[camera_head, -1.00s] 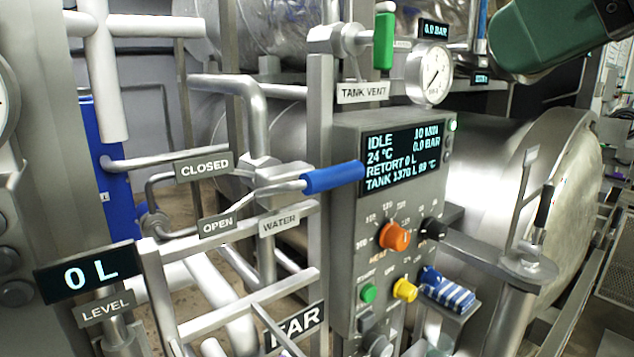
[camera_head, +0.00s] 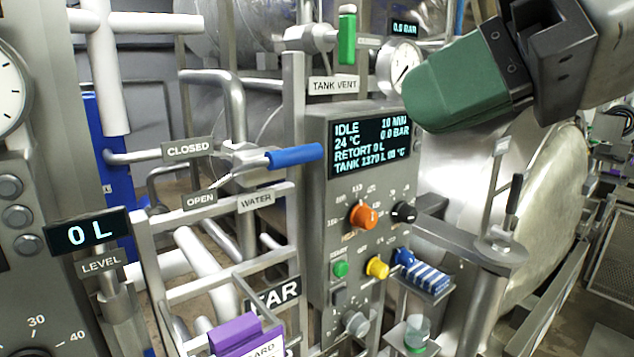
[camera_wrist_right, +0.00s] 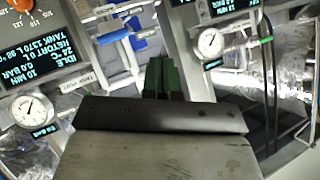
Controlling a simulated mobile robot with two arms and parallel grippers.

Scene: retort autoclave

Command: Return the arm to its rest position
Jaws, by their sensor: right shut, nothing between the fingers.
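My right gripper (camera_head: 450,85) has green fingers and reaches in from the upper right of the head view. It is shut and empty, in front of the retort's upper part and just right of the control panel's display (camera_head: 370,143). The right wrist view shows the green fingers (camera_wrist_right: 162,75) together, with nothing between them. My left gripper is in neither view.
The control panel (camera_head: 318,200) carries an orange knob (camera_head: 363,216) and several buttons. A blue-handled water valve (camera_head: 295,156) sticks out left of it. The tank vent's green handle (camera_head: 347,38) and a pressure gauge (camera_head: 398,66) are close to my gripper. The round retort door (camera_head: 550,190) stands at right.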

